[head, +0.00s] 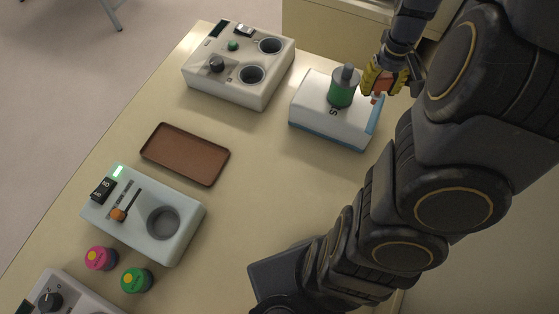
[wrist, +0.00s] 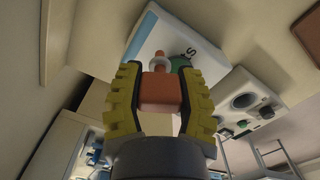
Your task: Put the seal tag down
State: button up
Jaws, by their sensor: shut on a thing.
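My gripper (head: 390,80) has yellow ribbed fingers and is shut on the seal tag, a small orange-red block (head: 379,86). In the wrist view the tag (wrist: 160,93) sits between both fingers (wrist: 160,97), with a narrow orange tip and a pale ring beyond it. The gripper is at the right end of a white box with a blue lower edge (head: 318,100). A green cylinder with a grey top (head: 342,90) stands on that box, left of the gripper. I cannot tell whether the tag touches the box.
An empty brown tray (head: 185,154) lies mid-table. A white device with two round wells (head: 240,88) stands behind it. A pale blue-grey device with one well (head: 183,243) is in front, near a pink-and-yellow jar (head: 100,258) and a green jar (head: 136,280). Bare tabletop (head: 255,175) lies right of the tray.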

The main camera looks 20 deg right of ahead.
jog(key=w+a+n, duration=0.1)
jog(key=a+n, duration=1.2)
jog(key=a, duration=0.7)
jog(key=shift+w+d+f, duration=0.1)
jog(key=shift+w+f, duration=0.05)
jog(key=shift+f, duration=4.35)
jog(key=shift+w+d+f, duration=0.1)
jog(key=shift+f, duration=4.4)
jog(key=shift+f, duration=0.1)
jog(key=o, duration=0.7)
jog(key=shift+o, duration=0.4)
